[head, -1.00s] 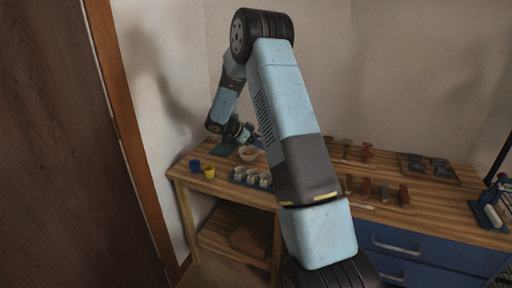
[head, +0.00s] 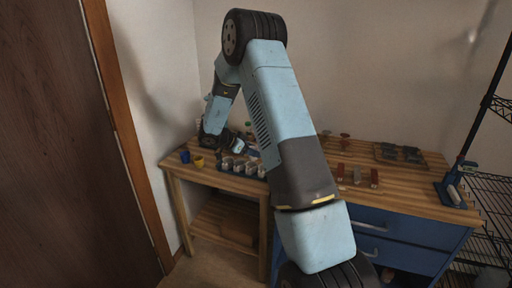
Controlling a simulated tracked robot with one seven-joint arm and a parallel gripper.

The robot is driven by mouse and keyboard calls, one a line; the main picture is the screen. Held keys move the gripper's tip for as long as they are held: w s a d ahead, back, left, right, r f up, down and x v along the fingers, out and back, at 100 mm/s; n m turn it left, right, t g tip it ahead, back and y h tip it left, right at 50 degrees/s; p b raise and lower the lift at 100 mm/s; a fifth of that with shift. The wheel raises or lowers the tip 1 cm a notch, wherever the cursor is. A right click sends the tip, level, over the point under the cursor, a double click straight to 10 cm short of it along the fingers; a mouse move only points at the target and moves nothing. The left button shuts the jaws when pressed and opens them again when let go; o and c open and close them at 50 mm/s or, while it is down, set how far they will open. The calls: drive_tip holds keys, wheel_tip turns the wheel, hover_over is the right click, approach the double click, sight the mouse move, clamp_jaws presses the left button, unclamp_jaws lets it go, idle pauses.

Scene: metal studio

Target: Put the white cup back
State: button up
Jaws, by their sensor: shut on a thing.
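My gripper (head: 247,150) is small and far off in the head view, low over the back left of the workbench, just behind a row of pale cups. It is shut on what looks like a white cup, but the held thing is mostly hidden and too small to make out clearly. Several whitish cups (head: 238,168) stand in a dark holder near the front edge of the bench, just in front of my gripper. I cannot tell whether the held thing touches the holder or the bench.
A blue cup (head: 185,157) and a yellow cup (head: 198,161) stand at the left end of the wooden workbench (head: 215,178). Red blocks (head: 357,176) and a dark tray (head: 400,153) lie to the right. A wire rack (head: 490,205) stands far right. My arm hides the bench's middle.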

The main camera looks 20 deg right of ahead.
drive_tip(key=s+a+f+n+t+y, duration=0.3)
drive_tip(key=a+f+n+t+y, duration=0.2)
drive_tip(key=a+f+n, duration=0.2)
drive_tip(key=s+a+f+n+t+y, duration=0.4)
drive_tip(key=a+f+n+t+y, duration=0.2)
drive_tip(key=n, duration=0.5)
wheel_tip(320, 180, down, 2)
drive_tip(key=shift+s+a+f+t, duration=0.15)
drive_tip(key=shift+a+f+t, duration=0.15)
drive_tip(key=shift+a, duration=0.7)
drive_tip(key=shift+s, duration=0.1)
